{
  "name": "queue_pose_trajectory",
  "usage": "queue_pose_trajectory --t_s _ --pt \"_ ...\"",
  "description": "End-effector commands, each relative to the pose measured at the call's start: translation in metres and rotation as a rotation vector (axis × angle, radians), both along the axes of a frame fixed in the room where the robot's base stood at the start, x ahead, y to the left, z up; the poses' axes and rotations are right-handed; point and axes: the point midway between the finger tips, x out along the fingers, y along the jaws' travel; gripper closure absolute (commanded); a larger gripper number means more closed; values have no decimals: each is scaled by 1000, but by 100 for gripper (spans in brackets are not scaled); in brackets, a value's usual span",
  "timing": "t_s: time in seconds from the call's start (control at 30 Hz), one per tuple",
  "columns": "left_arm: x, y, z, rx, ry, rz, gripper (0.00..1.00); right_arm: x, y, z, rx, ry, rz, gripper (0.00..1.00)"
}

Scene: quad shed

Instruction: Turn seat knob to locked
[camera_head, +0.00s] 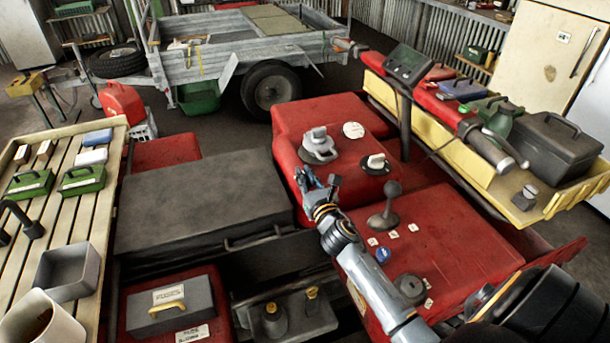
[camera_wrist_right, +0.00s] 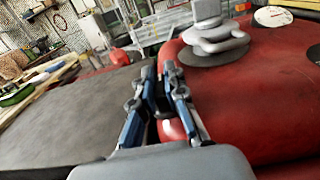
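My right gripper (camera_head: 317,179) is above the edge between the dark seat pad (camera_head: 200,200) and the red bodywork (camera_head: 335,118). Its fingers are apart with nothing between them; they also show in the right wrist view (camera_wrist_right: 160,78). A grey knob on a round base (camera_head: 319,145) sits on the red bodywork just beyond the fingertips, apart from them; it shows at the top of the wrist view (camera_wrist_right: 208,40). A pale-handled knob on a dark disc (camera_head: 375,163) is to its right. I cannot tell which is the seat knob. My left gripper is out of view.
A gear lever (camera_head: 388,207), a blue knob (camera_head: 382,255) and a dark round knob (camera_head: 410,287) stand near my right forearm. A slatted bench (camera_head: 62,215) is at left. A yellow rack (camera_head: 500,185) with a black toolbox (camera_head: 553,145) is at right.

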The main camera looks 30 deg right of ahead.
Motion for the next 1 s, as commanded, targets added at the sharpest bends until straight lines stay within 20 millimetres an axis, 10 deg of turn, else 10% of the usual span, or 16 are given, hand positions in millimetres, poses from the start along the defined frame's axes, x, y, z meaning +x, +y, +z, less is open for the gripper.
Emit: queue_pose_trajectory --t_s 1.0 --pt "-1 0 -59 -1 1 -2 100 1 2 -3 4 -2 -564 100"
